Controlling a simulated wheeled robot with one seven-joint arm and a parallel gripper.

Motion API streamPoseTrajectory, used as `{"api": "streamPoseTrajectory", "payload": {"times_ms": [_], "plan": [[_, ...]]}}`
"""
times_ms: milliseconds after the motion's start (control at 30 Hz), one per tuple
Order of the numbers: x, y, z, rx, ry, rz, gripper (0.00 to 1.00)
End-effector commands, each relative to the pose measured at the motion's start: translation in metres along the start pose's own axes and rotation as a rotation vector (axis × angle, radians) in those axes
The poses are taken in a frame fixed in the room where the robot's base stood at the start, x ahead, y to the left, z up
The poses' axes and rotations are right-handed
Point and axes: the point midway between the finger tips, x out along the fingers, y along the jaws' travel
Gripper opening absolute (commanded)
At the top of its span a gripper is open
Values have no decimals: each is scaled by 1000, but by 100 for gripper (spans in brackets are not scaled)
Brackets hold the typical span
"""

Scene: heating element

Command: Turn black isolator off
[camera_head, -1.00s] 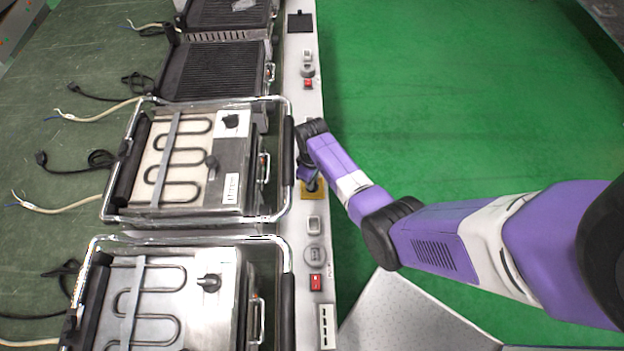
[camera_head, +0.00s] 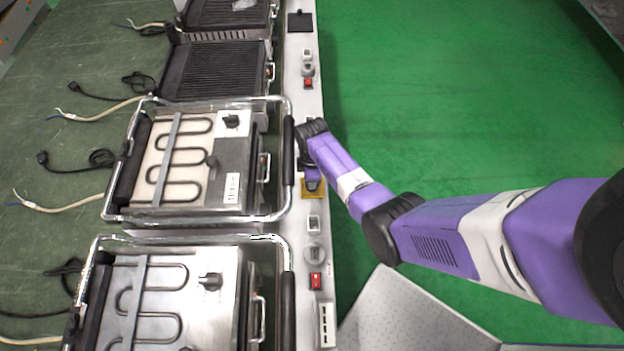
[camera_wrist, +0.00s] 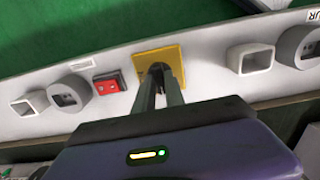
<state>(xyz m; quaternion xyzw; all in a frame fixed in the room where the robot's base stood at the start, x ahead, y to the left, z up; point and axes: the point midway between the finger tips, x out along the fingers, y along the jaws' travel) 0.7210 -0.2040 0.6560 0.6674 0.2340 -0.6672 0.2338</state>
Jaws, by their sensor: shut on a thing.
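The black isolator (camera_wrist: 157,68) is a small dark knob on a square yellow plate (camera_wrist: 143,67), set in the white strip panel. In the wrist view my gripper (camera_wrist: 160,80) reaches straight onto the knob, with its two dark fingers shut on it. The fingers hide most of the knob, so its exact angle is hard to tell. In the head view my gripper (camera_head: 313,184) is over the yellow plate (camera_head: 312,194), and the knob is hidden beneath it.
A red switch (camera_wrist: 109,83) sits beside the yellow plate, with grey sockets on both sides. Grills with chrome handles (camera_head: 288,150) stand close on the panel's left in the head view. Open green floor (camera_head: 450,100) lies to the right.

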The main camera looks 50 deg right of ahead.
Motion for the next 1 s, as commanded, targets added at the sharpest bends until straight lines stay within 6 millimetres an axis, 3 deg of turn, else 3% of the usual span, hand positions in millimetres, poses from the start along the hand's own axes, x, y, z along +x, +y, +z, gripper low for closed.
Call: {"api": "streamPoseTrajectory", "payload": {"times_ms": [367,400,500,833,1000], "plan": [[0,-1,1,-6,-3,-1,0],[0,-1,1,-5,-2,-1,20],[0,0,1,-5,-2,-1,36],[-2,0,0,-4,0,1,36],[-18,0,0,-4,0,2,36]]}}
